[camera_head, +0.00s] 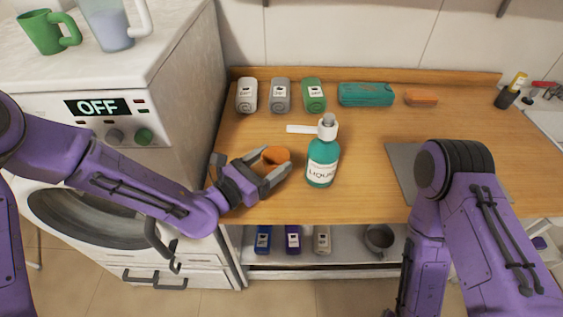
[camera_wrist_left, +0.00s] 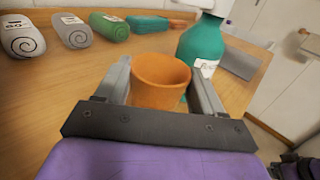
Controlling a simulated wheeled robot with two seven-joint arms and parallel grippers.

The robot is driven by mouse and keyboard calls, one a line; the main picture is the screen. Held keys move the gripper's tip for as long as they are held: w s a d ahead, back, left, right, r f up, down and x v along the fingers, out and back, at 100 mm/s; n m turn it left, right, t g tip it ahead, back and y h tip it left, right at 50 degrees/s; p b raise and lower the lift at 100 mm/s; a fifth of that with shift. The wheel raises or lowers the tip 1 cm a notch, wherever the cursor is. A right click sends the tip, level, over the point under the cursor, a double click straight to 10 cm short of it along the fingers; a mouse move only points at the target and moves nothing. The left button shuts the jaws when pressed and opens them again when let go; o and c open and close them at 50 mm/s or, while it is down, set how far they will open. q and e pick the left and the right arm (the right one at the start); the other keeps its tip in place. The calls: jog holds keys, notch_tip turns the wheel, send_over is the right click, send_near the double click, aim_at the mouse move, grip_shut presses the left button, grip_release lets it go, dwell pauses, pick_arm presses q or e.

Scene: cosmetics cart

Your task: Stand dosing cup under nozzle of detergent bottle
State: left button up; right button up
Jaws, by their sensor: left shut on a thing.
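The teal detergent bottle (camera_head: 322,165) stands upright on the wooden counter, with a white pump top whose nozzle (camera_head: 301,129) points left. The orange dosing cup (camera_head: 276,155) is between the fingers of my left gripper (camera_head: 277,172), upright, just left of the bottle. In the left wrist view the cup (camera_wrist_left: 160,80) shows its open rim between both fingers, and the bottle (camera_wrist_left: 203,45) is close behind it to the right. My left gripper is shut on the cup. Whether the cup's base touches the counter cannot be told. My right arm shows at the right; its gripper is out of view.
Rolled grey and green towels (camera_head: 280,96), a teal pouch (camera_head: 366,94) and an orange item (camera_head: 421,98) lie along the counter's back. A grey flat plate (camera_head: 402,168) lies right of the bottle. A shelf below holds small packs (camera_head: 292,240). The counter between bottle and plate is clear.

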aim_at(285, 160)
pick_arm(q)
jog(key=x, duration=0.3)
jog(key=shift+d+r, duration=0.1)
jog(key=shift+d, duration=0.05)
jog(key=shift+w+d+f+p, duration=0.1)
jog(key=shift+d+f+p, duration=0.1)
jog(key=shift+p, duration=0.1)
notch_tip(285, 160, down, 3)
jog(key=shift+r+p, duration=0.2)
jog(key=shift+p, duration=0.1)
jog(key=shift+w+f, duration=0.1)
jog(key=shift+f, duration=0.25)
jog(key=shift+f, duration=0.2)
jog(key=o, duration=1.1)
jog(key=shift+a, duration=0.1)
